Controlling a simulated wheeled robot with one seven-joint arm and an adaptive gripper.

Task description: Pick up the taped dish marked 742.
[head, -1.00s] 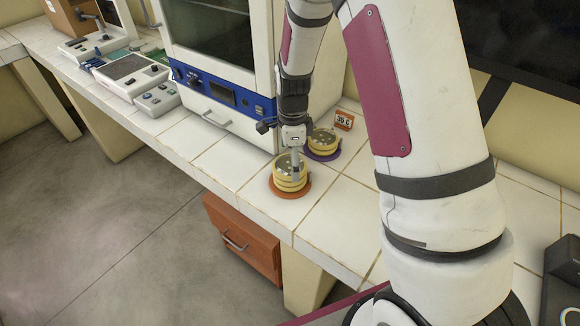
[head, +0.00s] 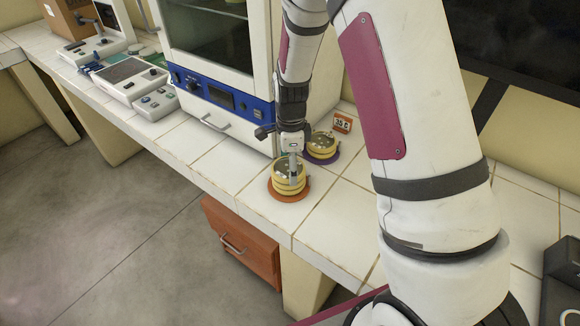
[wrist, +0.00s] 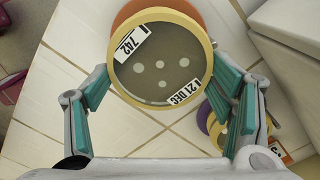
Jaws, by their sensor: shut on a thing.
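The dish marked 742 (wrist: 160,48) is round with a yellow rim, a greyish face with pale spots, and labels reading 742 and 21 DEC. It is at the top of a yellow stack (head: 289,186) on an orange round mat (head: 275,193) in the head view. My gripper (wrist: 160,78) is shut on this dish, its teal fingers at the left and right sides of the rim. In the head view my gripper (head: 293,165) points down at the stack. I cannot tell whether the dish is clear of the one below.
A second yellow stack (head: 321,146) stands on a purple mat (head: 318,160) close behind, beside an orange 35 C sign (head: 342,123). The white and blue incubator (head: 215,95) rises at the left. The tiled counter (head: 345,205) is clear to the front and right.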

